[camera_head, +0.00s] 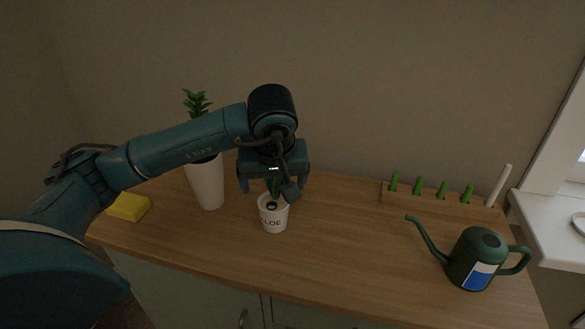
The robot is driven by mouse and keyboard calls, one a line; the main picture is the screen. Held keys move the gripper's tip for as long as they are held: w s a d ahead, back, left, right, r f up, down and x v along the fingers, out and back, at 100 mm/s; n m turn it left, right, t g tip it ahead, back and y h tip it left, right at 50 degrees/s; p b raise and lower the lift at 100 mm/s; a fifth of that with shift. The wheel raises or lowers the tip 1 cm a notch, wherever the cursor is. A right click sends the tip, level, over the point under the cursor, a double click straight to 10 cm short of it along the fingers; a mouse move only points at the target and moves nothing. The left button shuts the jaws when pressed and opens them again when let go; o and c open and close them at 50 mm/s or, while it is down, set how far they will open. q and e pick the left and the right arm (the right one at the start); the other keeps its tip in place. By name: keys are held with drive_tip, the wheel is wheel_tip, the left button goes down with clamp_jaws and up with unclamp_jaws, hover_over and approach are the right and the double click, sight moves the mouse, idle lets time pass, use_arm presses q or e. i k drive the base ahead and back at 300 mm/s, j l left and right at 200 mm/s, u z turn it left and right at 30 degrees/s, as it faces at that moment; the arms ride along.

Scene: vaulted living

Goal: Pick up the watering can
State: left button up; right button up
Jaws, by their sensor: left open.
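The dark green watering can (463,262) stands upright at the right end of the wooden cabinet top. Its spout points left, its handle is on the right, and a white and blue label shows on its front. My left gripper (272,190) is open and points down over a small white pot (274,222) with dark lettering, well to the left of the can. The gripper partly hides the green plant in that pot, and I cannot tell whether it touches it. My right gripper is not in view.
A tall white planter (207,187) stands behind my left arm. A yellow block (129,207) lies at the left end. A wooden rack (440,202) with green pegs and a white stick is at the back right. The wooden top (345,240) is clear between pot and can.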

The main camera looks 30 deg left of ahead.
sight(478, 255)
drive_tip(key=k, duration=1)
